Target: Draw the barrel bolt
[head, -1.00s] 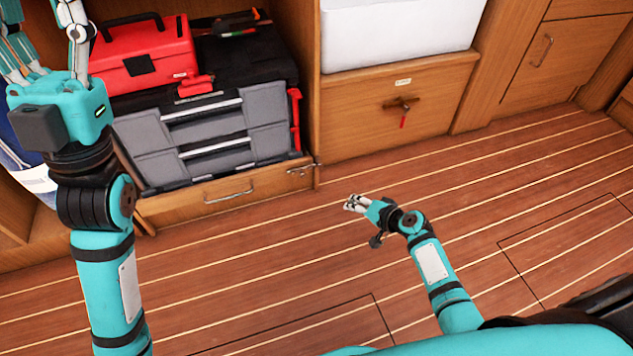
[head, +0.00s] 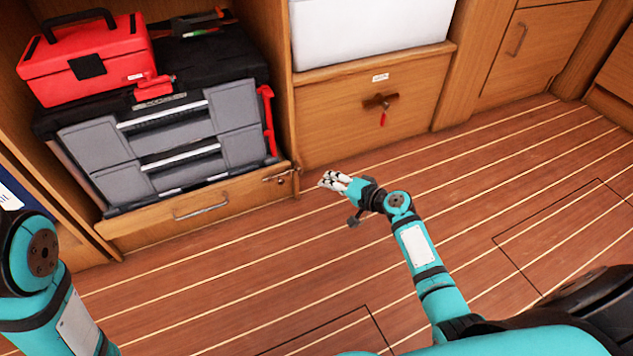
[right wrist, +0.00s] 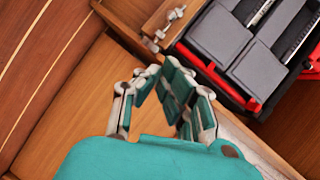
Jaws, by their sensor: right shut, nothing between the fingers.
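The barrel bolt (head: 281,179) is a small metal bolt at the right end of the low wooden drawer front (head: 150,231), beside the upright post. It also shows in the right wrist view (right wrist: 166,27), beyond my fingertips. My right gripper (head: 327,181) is just right of the bolt in the head view, apart from it. Its fingers are drawn together with nothing between them, and the fingertips (right wrist: 150,74) point towards the bolt in the right wrist view. My left gripper is out of view; only part of my left arm shows at the lower left.
A grey and black toolbox (head: 170,150) sits above the drawer front, with a red toolbox (head: 85,62) on top. Right of the post is a wooden panel (head: 345,125) with a latch and red tag (head: 383,117). The plank floor (head: 210,300) is clear.

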